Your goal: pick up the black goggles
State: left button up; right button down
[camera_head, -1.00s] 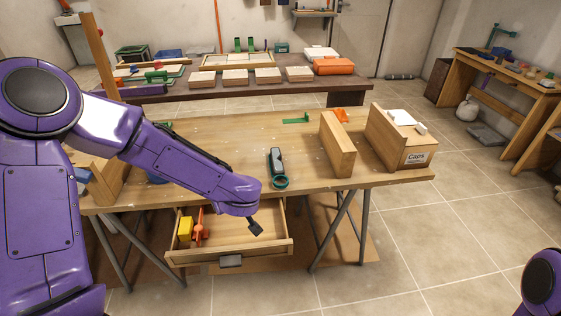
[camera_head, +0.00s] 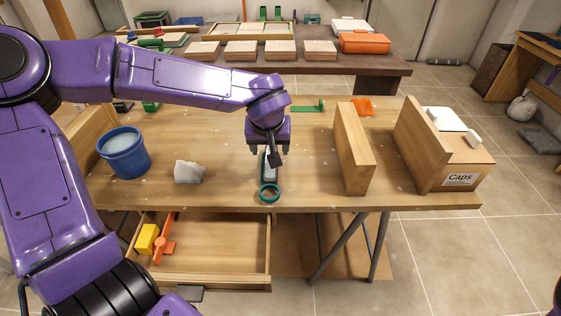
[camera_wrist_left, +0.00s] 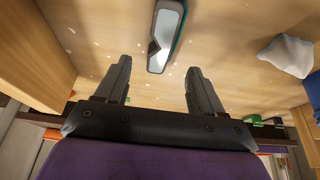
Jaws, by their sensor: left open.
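The black goggles (camera_head: 267,174) lie on the wooden workbench (camera_head: 225,197), lens part at the back and a teal strap loop towards the front edge. They also show at the top of the left wrist view (camera_wrist_left: 166,36), with a pale reflective lens and a teal edge. My left gripper (camera_head: 268,150) points down over the goggles and hides part of them. It is open and empty in the left wrist view (camera_wrist_left: 158,68), its two fingers apart, with the goggles beyond the fingertips. My right gripper is out of view.
A blue bucket (camera_head: 124,158) and a crumpled whitish lump (camera_head: 189,172) stand left of the goggles. A wooden divider (camera_head: 352,150) and a box labelled Caps (camera_head: 460,180) are to the right. An open drawer (camera_head: 220,262) below holds yellow and orange items.

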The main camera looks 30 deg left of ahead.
aim_at(271, 171)
pick_arm(q)
jog(key=x, duration=0.2)
jog(key=b+x, duration=0.1)
jog(key=x, duration=0.2)
jog(key=b+x, duration=0.1)
jog(key=x, duration=0.2)
jog(key=shift+s+f, duration=0.3)
jog(key=shift+w+f, duration=0.2)
jog(key=shift+f, duration=0.2)
jog(key=shift+c, duration=0.3)
jog(key=shift+r, duration=0.1)
jog(key=c, duration=1)
